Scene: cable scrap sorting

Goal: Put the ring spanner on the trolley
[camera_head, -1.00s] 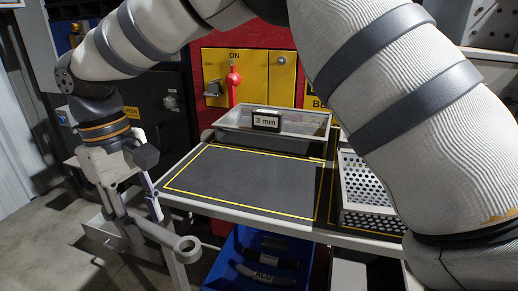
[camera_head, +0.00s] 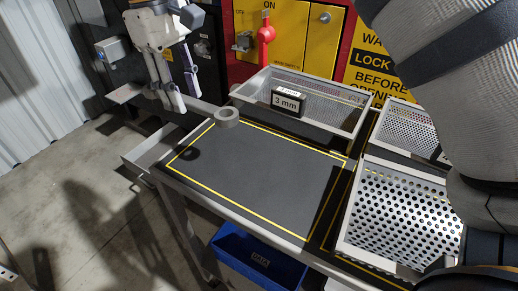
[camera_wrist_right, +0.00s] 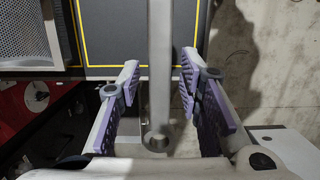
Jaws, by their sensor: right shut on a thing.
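The ring spanner (camera_head: 227,116) is grey, with a round ring end. My right gripper (camera_head: 176,104) is shut on it at the upper left of the head view and holds it above the far left corner of the trolley. In the right wrist view the spanner's shaft (camera_wrist_right: 160,60) runs between the purple-padded fingers of my right gripper (camera_wrist_right: 160,88). The trolley (camera_head: 260,175) has a dark top with a yellow outlined area, which is bare. A round shadow lies on it below the ring end. My left gripper is not in view.
A grey tray labelled 3 mm (camera_head: 338,120) stands at the trolley's back edge. A perforated metal basket (camera_head: 400,215) and a second one (camera_head: 412,130) stand at the right. A blue bin (camera_head: 258,262) is below the trolley. A red and yellow switch panel (camera_head: 300,35) is behind.

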